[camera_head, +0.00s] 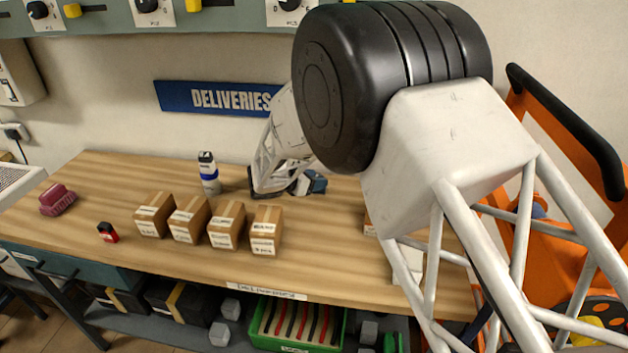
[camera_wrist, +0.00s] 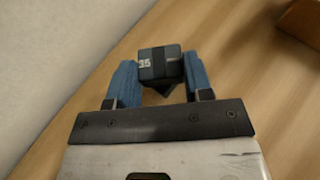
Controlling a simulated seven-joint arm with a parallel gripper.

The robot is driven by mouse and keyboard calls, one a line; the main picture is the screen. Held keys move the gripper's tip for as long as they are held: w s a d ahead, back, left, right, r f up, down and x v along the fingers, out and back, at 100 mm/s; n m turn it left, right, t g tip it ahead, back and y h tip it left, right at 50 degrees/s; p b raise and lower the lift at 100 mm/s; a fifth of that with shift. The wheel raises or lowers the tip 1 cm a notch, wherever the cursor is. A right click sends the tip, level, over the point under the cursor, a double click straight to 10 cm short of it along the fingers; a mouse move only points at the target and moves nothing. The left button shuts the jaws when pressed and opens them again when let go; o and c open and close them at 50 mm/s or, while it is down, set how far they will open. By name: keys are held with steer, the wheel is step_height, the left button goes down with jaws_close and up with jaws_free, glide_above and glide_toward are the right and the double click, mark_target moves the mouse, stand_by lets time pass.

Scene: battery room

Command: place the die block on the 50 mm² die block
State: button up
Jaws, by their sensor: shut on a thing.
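I cannot make out a block marked 50 in either view; my arm hides the bench's right part.
Several cardboard boxes (camera_head: 227,226) stand in a row on the bench (camera_head: 180,277). A green crate (camera_head: 262,335) is below. The wall (camera_wrist: 50,60) is close by.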

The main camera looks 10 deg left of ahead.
steer(key=shift+f, duration=0.1)
steer(key=o, duration=1.1)
steer(key=shift+s+a+r, duration=0.1)
steer(key=shift+r, duration=0.1)
steer(key=v, duration=1.1)
steer(key=shift+s+a+r, duration=0.2)
steer(key=shift+s, duration=0.05)
